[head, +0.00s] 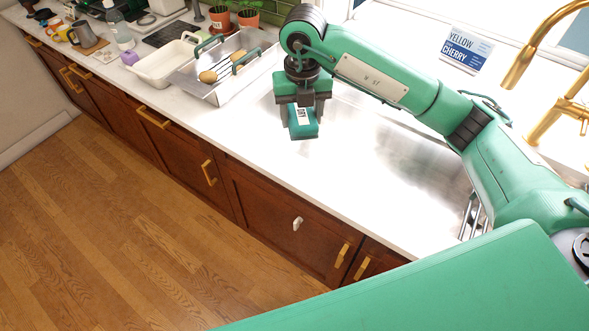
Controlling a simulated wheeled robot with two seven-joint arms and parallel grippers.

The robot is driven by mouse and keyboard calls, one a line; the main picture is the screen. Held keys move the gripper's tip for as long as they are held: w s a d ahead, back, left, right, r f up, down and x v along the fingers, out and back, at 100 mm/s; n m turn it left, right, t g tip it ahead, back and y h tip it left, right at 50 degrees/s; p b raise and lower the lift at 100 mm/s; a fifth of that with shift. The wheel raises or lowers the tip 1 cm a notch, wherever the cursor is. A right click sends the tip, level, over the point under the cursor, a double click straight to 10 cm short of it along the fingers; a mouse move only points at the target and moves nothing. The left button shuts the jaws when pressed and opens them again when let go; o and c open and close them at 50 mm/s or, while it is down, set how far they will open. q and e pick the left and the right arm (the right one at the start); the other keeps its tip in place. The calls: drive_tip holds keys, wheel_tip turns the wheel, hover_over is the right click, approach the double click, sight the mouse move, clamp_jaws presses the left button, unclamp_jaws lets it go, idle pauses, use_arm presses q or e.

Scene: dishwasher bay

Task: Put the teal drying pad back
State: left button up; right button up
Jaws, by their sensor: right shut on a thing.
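My right gripper (303,103) hangs from the arm that comes in from the right, pointing down over the counter. It is shut on a teal block-like thing with a white label and a dark code on it, which I take to be the teal drying pad (302,127). Its upper part is hidden between the fingers. It appears held above the bright steel surface; the gap below it is hard to judge. My left gripper is not in view.
A metal tray (208,92) with teal handles holds wooden-looking utensils at the back left, beside a white basin (160,68). Potted plants (247,17) stand behind. A yellow-cherry sign (466,50) and brass tap (535,55) are at right. The counter's middle is clear.

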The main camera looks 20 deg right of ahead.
drive_tip(key=m, duration=0.2)
drive_tip(key=r+m, duration=0.1)
drive_tip(key=w+m, duration=0.1)
drive_tip(key=m, duration=0.1)
drive_tip(key=shift+w+a+r+m, duration=0.1)
drive_tip(key=shift+a+r+m, duration=0.05)
drive_tip(key=shift+a+m, duration=0.2)
drive_tip(key=m, duration=0.2)
drive_tip(key=shift+w+a+r+m, duration=0.15)
drive_tip(key=shift+w+r+m, duration=0.1)
drive_tip(key=shift+r+m, duration=0.1)
drive_tip(key=shift+f, duration=0.15)
drive_tip(key=p, duration=0.3)
hover_over(294, 169)
wheel_tip(294, 169, down, 15)
drive_tip(key=shift+s+f, duration=0.1)
wheel_tip(294, 169, down, 4)
drive_tip(key=shift+p, duration=0.4)
drive_tip(key=shift+f, duration=0.2)
drive_tip(key=shift+f, duration=0.1)
